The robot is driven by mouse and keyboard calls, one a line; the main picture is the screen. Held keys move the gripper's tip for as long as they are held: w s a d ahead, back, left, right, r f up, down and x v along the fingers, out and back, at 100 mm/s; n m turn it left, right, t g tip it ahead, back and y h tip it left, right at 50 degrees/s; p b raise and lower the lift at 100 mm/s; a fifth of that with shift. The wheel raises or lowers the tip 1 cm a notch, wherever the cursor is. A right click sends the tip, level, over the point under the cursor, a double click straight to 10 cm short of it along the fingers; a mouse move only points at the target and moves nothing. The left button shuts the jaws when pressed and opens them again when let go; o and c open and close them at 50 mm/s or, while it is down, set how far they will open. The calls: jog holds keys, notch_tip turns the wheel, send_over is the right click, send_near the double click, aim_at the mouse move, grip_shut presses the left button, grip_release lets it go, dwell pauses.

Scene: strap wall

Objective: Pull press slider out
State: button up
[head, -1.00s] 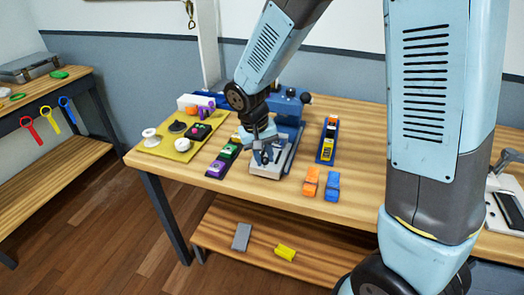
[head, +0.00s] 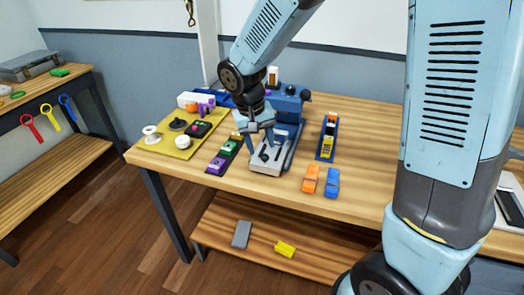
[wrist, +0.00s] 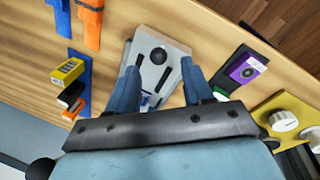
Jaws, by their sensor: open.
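The press (head: 290,108) is a blue machine standing on the wooden table. Its pale grey slider plate (head: 266,165) lies flat at the front of it, with a dark knob and dark slots on top. The plate also shows in the wrist view (wrist: 150,50). My gripper (head: 264,146) is open and empty above the plate. In the wrist view its two blue fingers (wrist: 160,78) lie either side of the plate's near part, apart from each other. Whether the fingers touch the plate cannot be told. The gripper body hides the rear of the plate in the wrist view.
Left of the plate is a dark strip with purple and green blocks (head: 223,157), then a yellow mat (head: 157,150) with knobs. To the right are a blue tray with a yellow block (head: 327,140) and orange (head: 310,180) and blue (head: 332,183) clips.

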notch_tip(320, 180, up, 9)
jog(key=a, duration=0.1)
jog(key=shift+s+a, duration=0.15)
jog(key=shift+a, duration=0.2)
jog(key=shift+r, duration=0.1)
jog(key=s+d+r+m+t+y, duration=0.1)
jog(key=s+d+r, duration=0.1)
jog(key=d+r, duration=0.3)
jog(key=s+d+r+t+y, duration=0.1)
jog(key=s+d+r, duration=0.1)
jog(key=d, duration=0.6)
jog(key=s+d+r+m+t, duration=0.1)
jog(key=s+d+r+t, duration=0.2)
jog(key=s+d, duration=0.7)
jog(key=shift+s+d+m, duration=0.35)
jog(key=shift+d+m, duration=0.05)
jog(key=shift+d, duration=0.2)
